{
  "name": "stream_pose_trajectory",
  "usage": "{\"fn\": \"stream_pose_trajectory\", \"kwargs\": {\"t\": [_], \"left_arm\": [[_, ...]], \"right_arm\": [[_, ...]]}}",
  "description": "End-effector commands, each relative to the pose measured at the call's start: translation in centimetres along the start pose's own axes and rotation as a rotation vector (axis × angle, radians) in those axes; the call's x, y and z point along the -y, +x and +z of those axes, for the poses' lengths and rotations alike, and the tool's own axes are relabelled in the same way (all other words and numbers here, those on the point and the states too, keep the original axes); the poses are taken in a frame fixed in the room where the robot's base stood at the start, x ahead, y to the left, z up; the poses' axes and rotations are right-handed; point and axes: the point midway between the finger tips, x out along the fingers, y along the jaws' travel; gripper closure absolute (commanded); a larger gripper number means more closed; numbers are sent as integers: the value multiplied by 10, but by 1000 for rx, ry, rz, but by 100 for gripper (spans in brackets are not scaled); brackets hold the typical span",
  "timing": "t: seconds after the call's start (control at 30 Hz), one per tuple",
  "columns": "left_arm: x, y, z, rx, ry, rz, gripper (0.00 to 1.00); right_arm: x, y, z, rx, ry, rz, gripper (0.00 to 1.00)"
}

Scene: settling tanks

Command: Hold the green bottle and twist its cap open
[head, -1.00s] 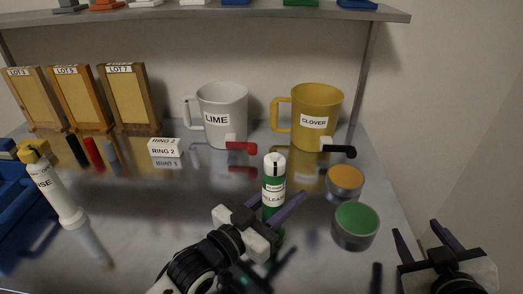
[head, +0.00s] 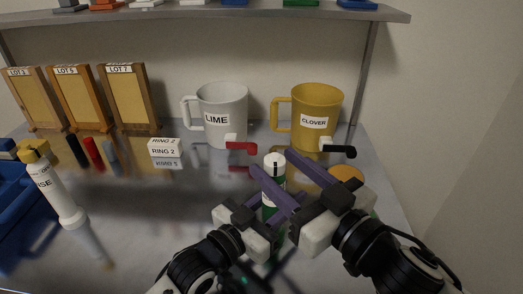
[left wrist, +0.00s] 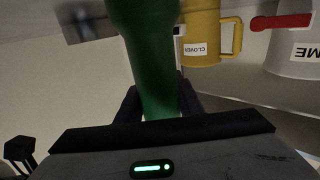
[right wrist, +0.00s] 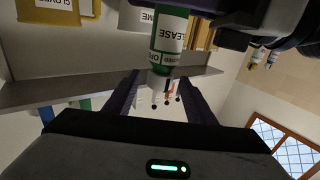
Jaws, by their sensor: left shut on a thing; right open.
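The green bottle (head: 268,212) stands upright over the grey table, with a white cap (head: 274,160) on top. My left gripper (head: 276,203) is shut on its body, which also fills the middle of the left wrist view (left wrist: 146,60). My right gripper (head: 271,160) is open, its fingers reaching in from the right at cap height. In the right wrist view, the bottle's label (right wrist: 169,35) and white cap (right wrist: 160,80) appear between the open fingers. I cannot tell whether either finger touches the cap. Much of the bottle is hidden by fingers.
Behind stand a white LIME mug (head: 230,100) and a yellow CLOVER mug (head: 326,100). An orange-topped tin (head: 347,174) is partly hidden by my right arm. A shelf (head: 200,14) runs above.

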Motion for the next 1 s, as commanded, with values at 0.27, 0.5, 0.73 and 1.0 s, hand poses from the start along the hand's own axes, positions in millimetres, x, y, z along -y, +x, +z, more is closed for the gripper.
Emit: {"fn": "stream_pose_trajectory", "kwargs": {"t": [0.27, 0.5, 0.73, 1.0], "left_arm": [[0, 0, 0, 0, 0, 0, 98], [0, 0, 0, 1, 0, 0, 98], [0, 0, 0, 1, 0, 0, 98], [0, 0, 0, 1, 0, 0, 98]], "right_arm": [[0, 47, 0, -1, 1, 1, 50], [0, 60, 0, 1, 0, 2, 50], [0, 60, 0, 1, 0, 1, 51], [-1, 59, 0, 1, 0, 2, 92]]}}
